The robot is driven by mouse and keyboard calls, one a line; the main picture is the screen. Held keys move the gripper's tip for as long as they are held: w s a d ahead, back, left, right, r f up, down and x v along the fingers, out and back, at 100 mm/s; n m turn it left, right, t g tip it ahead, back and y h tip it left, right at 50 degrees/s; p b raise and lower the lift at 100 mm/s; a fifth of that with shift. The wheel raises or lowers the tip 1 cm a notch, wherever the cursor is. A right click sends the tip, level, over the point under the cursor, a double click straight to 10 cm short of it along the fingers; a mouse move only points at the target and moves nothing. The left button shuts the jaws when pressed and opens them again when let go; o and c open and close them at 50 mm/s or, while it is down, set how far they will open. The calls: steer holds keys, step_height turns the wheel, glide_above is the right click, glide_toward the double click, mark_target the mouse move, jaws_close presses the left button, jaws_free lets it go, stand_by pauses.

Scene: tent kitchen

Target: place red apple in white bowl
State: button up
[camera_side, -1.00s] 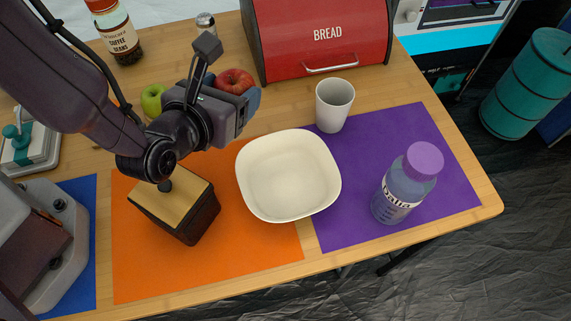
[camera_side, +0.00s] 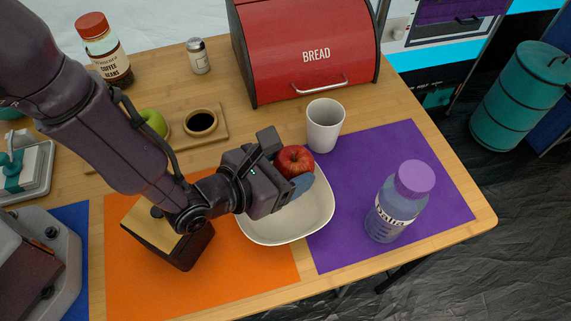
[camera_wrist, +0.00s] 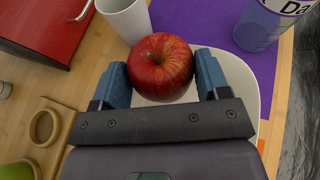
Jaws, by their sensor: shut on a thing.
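The red apple (camera_side: 295,161) is held between the blue fingers of my gripper (camera_side: 290,180), over the back part of the white bowl. In the wrist view the apple (camera_wrist: 161,66) sits between the two fingertips of my gripper (camera_wrist: 162,80). The white bowl (camera_side: 290,232) stands across the orange and purple mats. My gripper and arm hide its back left part. In the wrist view the bowl (camera_wrist: 243,80) lies behind and below the apple. How high the apple is above the bowl is hard to tell.
A white cup (camera_side: 325,125) stands close behind the bowl. A bottle with a purple lid (camera_side: 398,200) stands on the purple mat to the right. A wooden-topped dark box (camera_side: 168,235) is left of the bowl. The red bread box (camera_side: 307,50) is at the back.

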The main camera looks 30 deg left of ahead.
steer(key=shift+f, duration=0.2)
steer(key=shift+f, duration=0.6)
steer(key=o, duration=1)
steer(key=shift+c, duration=0.2)
steer(key=shift+r, duration=0.1)
steer(key=shift+r, duration=0.3)
steer(key=v, duration=1.2)
steer(key=shift+r, duration=0.3)
